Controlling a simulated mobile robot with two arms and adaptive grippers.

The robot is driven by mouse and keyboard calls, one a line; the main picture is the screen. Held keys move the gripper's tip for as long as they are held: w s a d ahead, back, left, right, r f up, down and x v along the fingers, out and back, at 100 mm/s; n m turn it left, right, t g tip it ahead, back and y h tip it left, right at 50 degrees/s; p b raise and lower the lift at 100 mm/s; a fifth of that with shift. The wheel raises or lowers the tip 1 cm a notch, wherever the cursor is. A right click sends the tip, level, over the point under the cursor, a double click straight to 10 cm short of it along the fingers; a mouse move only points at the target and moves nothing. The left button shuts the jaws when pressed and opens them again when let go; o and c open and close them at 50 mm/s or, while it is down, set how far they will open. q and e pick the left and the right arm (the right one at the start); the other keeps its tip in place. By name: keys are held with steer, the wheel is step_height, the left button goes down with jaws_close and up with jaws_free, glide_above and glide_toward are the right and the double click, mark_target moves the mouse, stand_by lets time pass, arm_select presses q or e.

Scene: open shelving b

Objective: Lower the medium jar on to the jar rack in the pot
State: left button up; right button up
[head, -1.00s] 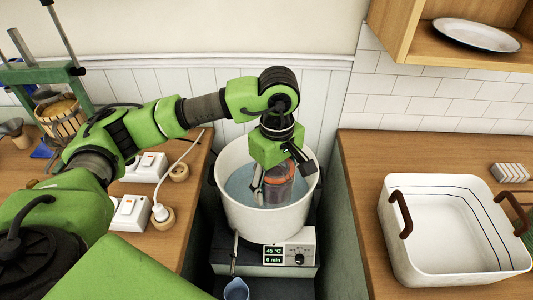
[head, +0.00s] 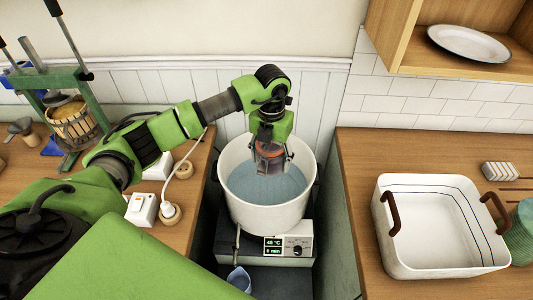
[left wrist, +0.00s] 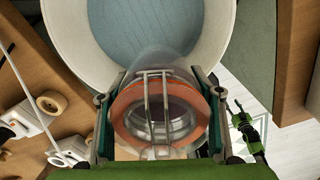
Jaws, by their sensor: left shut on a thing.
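My left gripper (head: 271,150) is shut on the medium jar (head: 269,161), a clear glass jar with an orange ring and wire clasp. It holds the jar at the back part of the white pot (head: 265,217), over the blue water (head: 255,186). In the left wrist view the jar (left wrist: 160,113) sits between the fingers, its body pointing toward the pot (left wrist: 62,35). I cannot tell whether its bottom touches the water. The jar rack cannot be made out. What looks like my right gripper (left wrist: 238,112) shows small in the left wrist view; its jaws are unclear.
The pot stands on a heater with a lit display (head: 273,246) between two counters. A white basin (head: 440,265) with brown handles is on the right counter. A green press (head: 75,95) and white socket boxes (head: 141,209) are on the left. A blue jug (head: 238,280) is in front.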

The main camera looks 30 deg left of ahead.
arm_select(q)
steer(key=n, duration=0.1)
steer(key=a+n, duration=0.1)
steer(key=n, duration=0.1)
steer(key=shift+w+a+f+n+p, duration=0.15)
steer(key=shift+w+f+n+p, duration=0.15)
steer(key=shift+f+p, duration=0.05)
steer(key=shift+a+f+n, duration=0.15)
steer(key=shift+f+n, duration=0.1)
steer(key=shift+n, duration=0.15)
step_height(320, 180, down, 23)
steer(key=b, duration=1.6)
steer(key=shift+b, duration=0.4)
steer(key=shift+f, duration=0.25)
steer(key=shift+f+b, duration=0.45)
steer(key=shift+b, duration=0.05)
